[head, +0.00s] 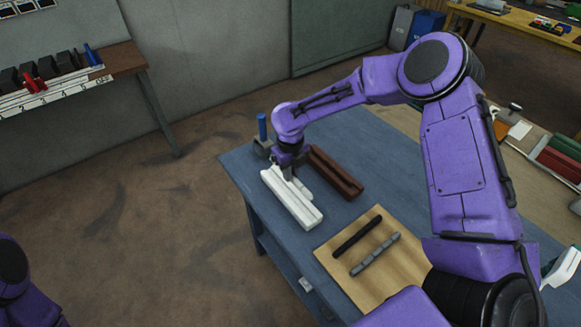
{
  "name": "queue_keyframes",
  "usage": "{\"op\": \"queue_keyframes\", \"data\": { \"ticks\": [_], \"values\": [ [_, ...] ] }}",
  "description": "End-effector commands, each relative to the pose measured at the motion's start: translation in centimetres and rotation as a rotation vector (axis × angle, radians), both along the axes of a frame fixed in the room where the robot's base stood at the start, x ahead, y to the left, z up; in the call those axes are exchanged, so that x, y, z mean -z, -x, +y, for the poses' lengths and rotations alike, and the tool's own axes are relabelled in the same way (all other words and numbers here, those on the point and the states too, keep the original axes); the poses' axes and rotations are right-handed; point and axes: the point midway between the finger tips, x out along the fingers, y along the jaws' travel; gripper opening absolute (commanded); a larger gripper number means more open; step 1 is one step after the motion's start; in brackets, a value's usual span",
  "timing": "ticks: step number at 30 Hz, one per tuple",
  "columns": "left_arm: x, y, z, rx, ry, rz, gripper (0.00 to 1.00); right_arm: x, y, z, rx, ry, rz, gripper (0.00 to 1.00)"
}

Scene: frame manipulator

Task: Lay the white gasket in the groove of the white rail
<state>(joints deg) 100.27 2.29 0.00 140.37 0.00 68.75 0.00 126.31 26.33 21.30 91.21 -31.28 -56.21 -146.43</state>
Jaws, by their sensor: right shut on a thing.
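The white rail (306,215) lies on the blue table, running from the upper left to the lower right. My right gripper (287,175) is over its far end, pointing down, and is shut on the white gasket (302,189). The gasket is a short pale bar that shows along the right side of the rail, roughly in line with it. I cannot tell whether it touches the rail or hangs just above it, and my gripper hides its far end. My left gripper is out of view; only part of my left arm shows at the lower left.
A brown rail (335,173) lies close to the right of the white rail. A tan mat (398,272) nearer me bears a black strip (357,236) and a grey strip (375,254). A clamp with a blue handle (262,128) stands at the far table edge. The table's left edge is close.

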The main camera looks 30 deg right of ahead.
Motion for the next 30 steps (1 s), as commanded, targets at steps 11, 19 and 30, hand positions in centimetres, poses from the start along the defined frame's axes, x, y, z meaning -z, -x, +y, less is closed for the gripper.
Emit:
{"op": "queue_keyframes", "data": {
  "ticks": [11,19,30],
  "values": [
    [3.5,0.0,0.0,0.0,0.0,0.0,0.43,5.0,0.0,0.0,0.001,0.001,-0.001,0.0],
    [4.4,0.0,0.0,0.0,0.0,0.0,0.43,7.1,0.0,0.0,0.003,0.0,0.0,0.0],
    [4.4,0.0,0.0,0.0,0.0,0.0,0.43,7.3,0.0,0.0,0.003,0.0,0.0,0.0]
  ]
}}
